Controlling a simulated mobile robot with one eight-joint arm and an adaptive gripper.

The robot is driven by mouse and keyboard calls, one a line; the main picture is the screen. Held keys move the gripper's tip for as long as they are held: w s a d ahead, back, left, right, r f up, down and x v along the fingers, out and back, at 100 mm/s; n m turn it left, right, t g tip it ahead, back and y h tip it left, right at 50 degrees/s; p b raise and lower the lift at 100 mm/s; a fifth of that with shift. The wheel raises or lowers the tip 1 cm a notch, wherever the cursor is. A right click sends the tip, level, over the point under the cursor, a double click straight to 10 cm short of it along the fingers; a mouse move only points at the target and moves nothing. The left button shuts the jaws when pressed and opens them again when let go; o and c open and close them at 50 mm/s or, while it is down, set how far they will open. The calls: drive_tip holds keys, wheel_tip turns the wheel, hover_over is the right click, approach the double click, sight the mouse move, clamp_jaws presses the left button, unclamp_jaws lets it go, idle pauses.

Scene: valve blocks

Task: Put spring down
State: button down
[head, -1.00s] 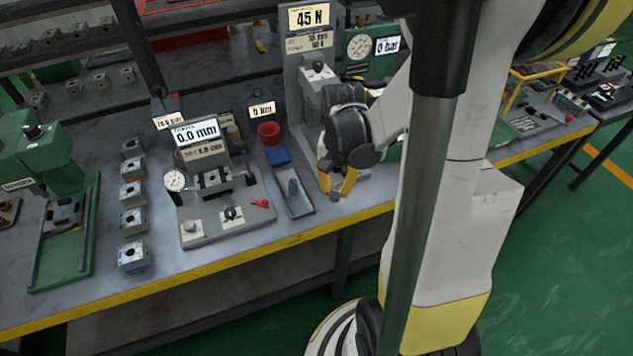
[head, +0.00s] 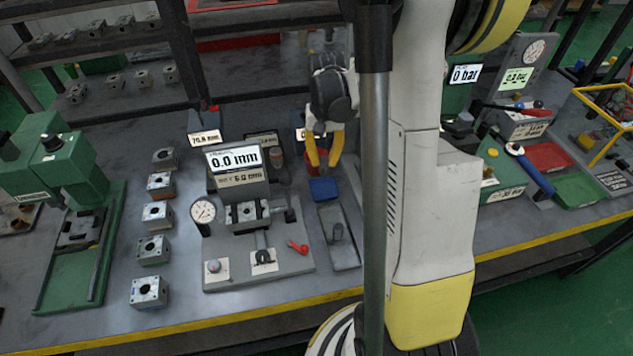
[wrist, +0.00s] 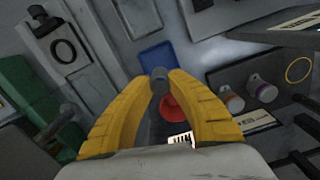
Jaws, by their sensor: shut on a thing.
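My gripper (head: 324,160) has yellow fingers pointing down over the back of the bench, beside the red cup (head: 312,168) and behind the blue block (head: 323,189). In the wrist view the fingertips (wrist: 160,78) close on a small dark grey round-ended piece, which I take for the spring (wrist: 159,74). Its coils cannot be made out, and the fingers hide it in the head view. In the wrist view the red cup (wrist: 173,106) shows between the fingers, below the held piece, partly hidden. The blue block (wrist: 157,57) shows just beyond the fingertips.
A grey tray (head: 331,214) with an upright peg stands in front of the blue block. The gauge fixture (head: 255,275) with the 0.0 mm display (head: 233,158) is to the left. Two small capped containers (wrist: 247,94) stand near the cup. My arm hides the bench to the right.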

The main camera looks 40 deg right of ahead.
wheel_tip(320, 180, down, 8)
drive_tip(key=b, duration=0.2)
drive_tip(key=shift+s+b, duration=0.1)
drive_tip(key=shift+b, duration=0.3)
drive_tip(key=shift+f, duration=0.2)
drive_tip(key=c, duration=1.3)
unclamp_jaws()
drive_tip(key=shift+c, duration=0.2)
drive_tip(key=shift+r, duration=0.15)
